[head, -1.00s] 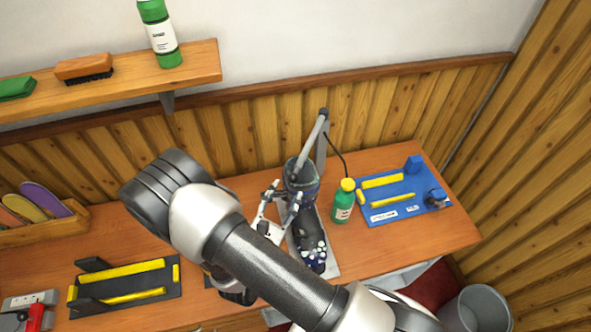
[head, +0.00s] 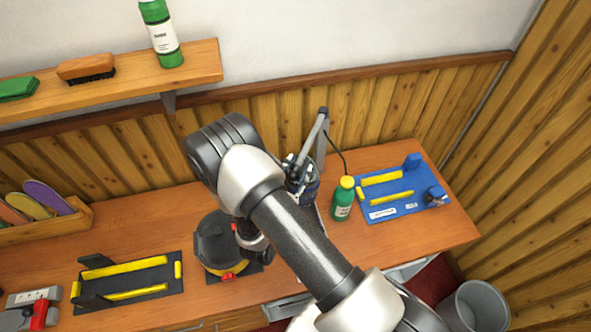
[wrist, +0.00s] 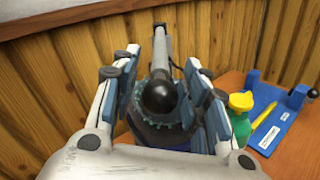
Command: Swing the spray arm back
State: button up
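The spray arm (head: 311,137) is a grey bar on an upright grey post at the back of the bench, slanting down toward the front left. In the wrist view the bar (wrist: 162,42) runs away behind a round black knob (wrist: 159,95). My gripper (wrist: 163,92) is open, with one blue-padded finger on each side of the knob and visible gaps. In the head view my gripper (head: 300,167) is partly hidden by my arm, close to the bar's lower end. A dark boot-like item with teal trim (wrist: 163,132) is below the knob.
A green bottle with a yellow cap (head: 342,200) stands just right of the spray arm. A blue fixture (head: 405,208) lies farther right. A black and yellow fixture (head: 130,280) and a dark round item (head: 218,242) are to the left. A shelf (head: 120,85) hangs above.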

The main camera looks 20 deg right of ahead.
grip_shut()
dwell(0.4)
